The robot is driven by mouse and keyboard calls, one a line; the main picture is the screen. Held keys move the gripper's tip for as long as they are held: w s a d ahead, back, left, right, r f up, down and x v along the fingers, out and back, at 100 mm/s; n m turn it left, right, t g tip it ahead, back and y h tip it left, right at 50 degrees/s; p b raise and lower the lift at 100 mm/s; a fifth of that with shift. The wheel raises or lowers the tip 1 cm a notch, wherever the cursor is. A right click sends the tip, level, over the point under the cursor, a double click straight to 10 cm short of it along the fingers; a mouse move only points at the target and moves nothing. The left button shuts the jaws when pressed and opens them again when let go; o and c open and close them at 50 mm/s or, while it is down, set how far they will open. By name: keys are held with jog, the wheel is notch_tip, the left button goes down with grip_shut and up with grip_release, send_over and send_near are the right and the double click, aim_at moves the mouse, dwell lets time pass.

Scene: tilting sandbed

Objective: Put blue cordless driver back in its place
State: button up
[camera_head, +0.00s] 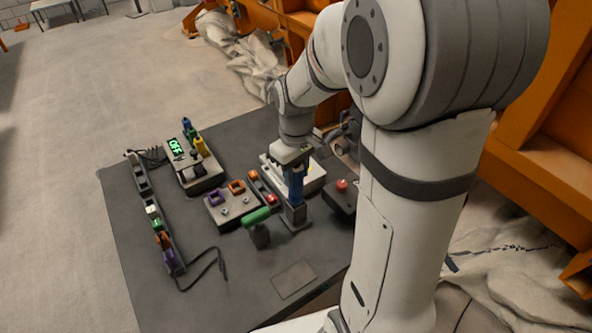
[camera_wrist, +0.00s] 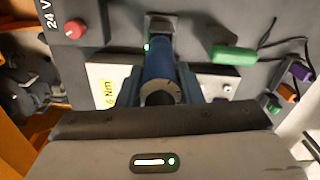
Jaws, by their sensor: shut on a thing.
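The blue cordless driver (camera_head: 297,187) stands about upright at the right of the dark bench mat (camera_head: 150,300). My gripper (camera_head: 293,168) is above it and shut on its upper part. In the wrist view the driver (camera_wrist: 160,62) runs between the jaws (camera_wrist: 160,92), with its round end facing me. A grey holder (camera_head: 296,215) is directly under the driver in the head view. A small green light (camera_wrist: 147,47) glows beside the driver's far end. I cannot tell whether the driver's lower end is in the holder or just above it.
A green-handled tool (camera_head: 257,217) stands close left of the driver. A box with a red button (camera_head: 342,185) is close right. A grey block with coloured parts (camera_head: 230,205), a unit with a green display (camera_head: 178,148) and a socket strip (camera_head: 155,215) lie further left.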

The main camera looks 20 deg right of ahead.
jog(key=shift+f, duration=0.1)
jog(key=o, duration=1.6)
jog(key=shift+r+p, duration=3.1)
jog(key=shift+r, duration=1)
